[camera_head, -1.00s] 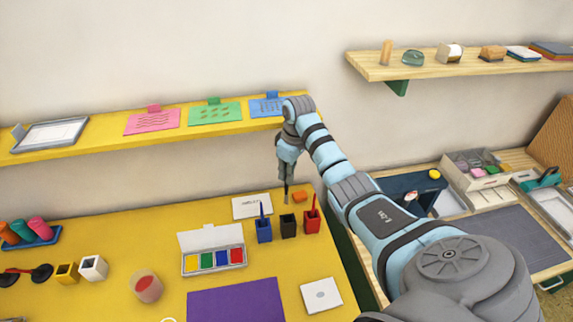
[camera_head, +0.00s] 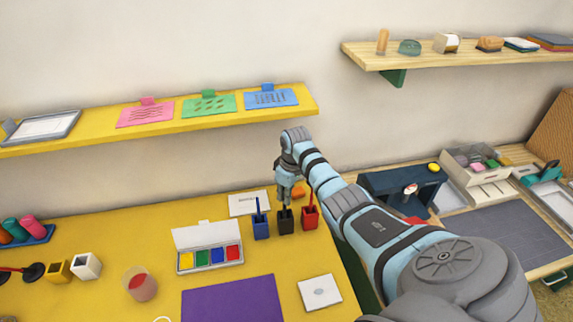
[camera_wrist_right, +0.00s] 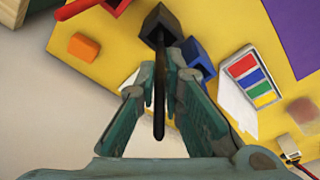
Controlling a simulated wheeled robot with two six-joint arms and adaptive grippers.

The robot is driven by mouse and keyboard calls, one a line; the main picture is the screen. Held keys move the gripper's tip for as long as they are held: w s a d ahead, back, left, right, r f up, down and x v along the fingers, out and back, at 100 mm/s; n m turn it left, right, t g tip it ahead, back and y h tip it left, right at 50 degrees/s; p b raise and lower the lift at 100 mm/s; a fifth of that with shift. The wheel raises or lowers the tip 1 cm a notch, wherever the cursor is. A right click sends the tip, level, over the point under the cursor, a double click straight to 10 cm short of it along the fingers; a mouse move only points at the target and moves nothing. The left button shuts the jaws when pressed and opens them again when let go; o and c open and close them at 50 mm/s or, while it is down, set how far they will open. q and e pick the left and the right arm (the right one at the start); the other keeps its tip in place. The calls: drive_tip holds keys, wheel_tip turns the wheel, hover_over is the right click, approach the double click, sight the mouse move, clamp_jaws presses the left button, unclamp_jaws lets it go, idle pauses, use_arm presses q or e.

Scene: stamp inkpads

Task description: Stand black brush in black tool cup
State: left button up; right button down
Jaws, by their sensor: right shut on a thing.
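The black brush (camera_wrist_right: 159,105) is a thin dark stick between the fingers of my right gripper (camera_wrist_right: 164,82), which is shut on it. In the head view my right gripper (camera_head: 285,201) is directly over the black tool cup (camera_head: 286,222). The cup stands on the yellow table, and it also shows at the top of the wrist view (camera_wrist_right: 162,22). The brush's far end meets the cup's mouth and looks to be inside it; how deep is hidden. My left gripper is out of view.
A blue cup (camera_head: 261,227) with a blue brush stands close left of the black cup, a red cup (camera_head: 309,219) with a red brush close right. An orange block (camera_head: 298,192) lies behind. A paint box (camera_head: 209,257) sits at front left. A yellow shelf (camera_head: 180,133) hangs above.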

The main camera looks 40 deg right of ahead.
drive_tip(key=shift+f, duration=0.45)
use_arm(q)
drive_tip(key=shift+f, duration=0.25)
use_arm(e)
drive_tip(key=c, duration=1.6)
unclamp_jaws()
drive_tip(key=shift+r, duration=0.1)
drive_tip(key=shift+c, duration=0.2)
wheel_tip(320, 180, up, 12)
drive_tip(key=s, duration=0.1)
drive_tip(key=shift+s, duration=0.3)
drive_tip(key=shift+d, duration=0.15)
